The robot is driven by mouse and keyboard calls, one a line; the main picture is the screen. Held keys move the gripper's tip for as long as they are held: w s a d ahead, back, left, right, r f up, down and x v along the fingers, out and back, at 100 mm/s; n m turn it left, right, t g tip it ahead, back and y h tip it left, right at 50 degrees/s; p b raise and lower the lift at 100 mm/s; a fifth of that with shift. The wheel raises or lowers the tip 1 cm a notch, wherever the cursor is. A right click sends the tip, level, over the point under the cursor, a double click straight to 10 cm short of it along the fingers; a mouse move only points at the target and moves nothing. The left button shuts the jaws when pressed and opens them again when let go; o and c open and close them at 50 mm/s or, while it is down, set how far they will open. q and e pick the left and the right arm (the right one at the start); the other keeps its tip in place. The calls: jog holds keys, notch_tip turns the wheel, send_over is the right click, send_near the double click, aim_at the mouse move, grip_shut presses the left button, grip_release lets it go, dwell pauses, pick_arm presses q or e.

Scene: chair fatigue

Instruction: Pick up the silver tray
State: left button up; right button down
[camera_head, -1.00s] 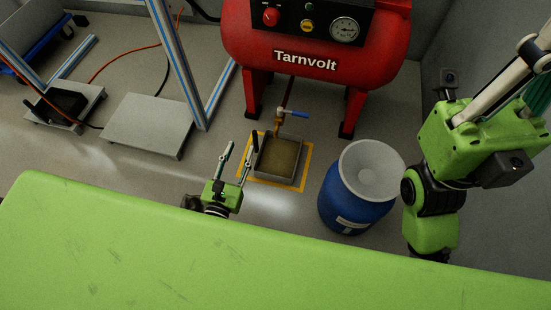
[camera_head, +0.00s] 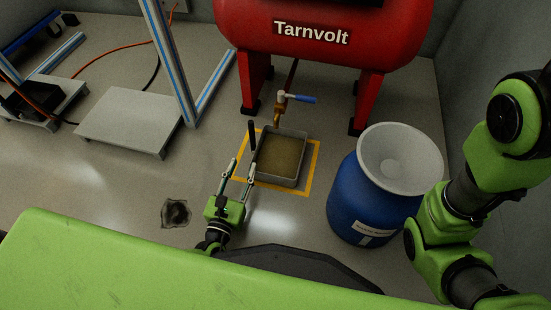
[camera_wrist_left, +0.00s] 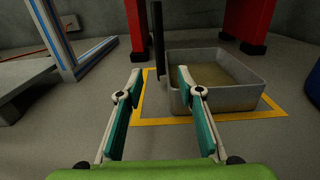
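The silver tray (camera_head: 279,181) is a rectangular metal pan on the floor inside a yellow outline, below the tap of the red tank. It holds a brownish liquid. A black upright handle (camera_head: 252,136) stands at its left side. My left gripper (camera_head: 243,164) is low, just in front and left of the tray, with its fingers apart and nothing between them. In the left wrist view, the open fingers (camera_wrist_left: 160,76) point toward the handle (camera_wrist_left: 158,40), and the tray (camera_wrist_left: 225,99) lies ahead to the right. My right arm shows at the right, but its gripper is out of view.
The red Tarnvolt tank (camera_head: 320,40) stands on legs behind the tray, with a blue-levered tap (camera_head: 298,99) above it. A blue barrel (camera_head: 365,200) stands right of the tray. A grey platform (camera_head: 128,120) is at the left. A dark patch (camera_head: 175,212) marks the floor.

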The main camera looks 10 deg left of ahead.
aim_at(252, 144)
pick_arm(q)
jog(key=w+b, duration=0.2)
jog(key=w, duration=0.3)
jog(key=shift+w+d, duration=0.1)
jog(key=shift+w, duration=0.3)
jog(key=w+b, duration=0.2)
jog(key=w, duration=0.2)
jog(key=shift+w+f, duration=0.15)
jog(key=shift+w, duration=0.5)
jog(key=shift+c, duration=0.4)
jog(key=shift+r, duration=0.2)
grip_shut()
